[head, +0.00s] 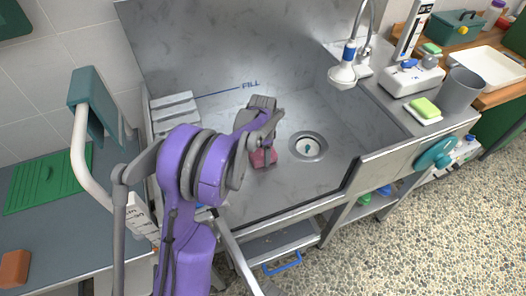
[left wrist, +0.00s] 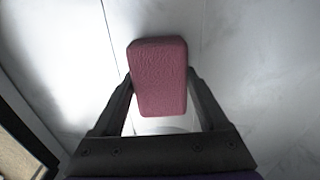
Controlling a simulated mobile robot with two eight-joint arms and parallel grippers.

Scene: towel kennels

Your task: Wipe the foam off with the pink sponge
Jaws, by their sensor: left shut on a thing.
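The pink sponge (head: 259,158) is in the sink basin (head: 330,185), to the left of the drain (head: 308,147). My left gripper (head: 267,150) is shut on it and reaches down from above. In the left wrist view the sponge (left wrist: 158,75) sits between the two dark fingertips of the left gripper (left wrist: 160,88), its broad face showing. Whether it touches the basin floor I cannot tell. No clear patch of foam shows in the head view; my purple arm hides part of the basin's left side. My right gripper is not in view.
A white shower head (head: 342,77) hangs over the basin's back right. A ribbed grey rack (head: 174,108) stands at its left wall. On the right counter are a green sponge on a dish (head: 425,108) and a grey cup (head: 460,92). The basin right of the drain is clear.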

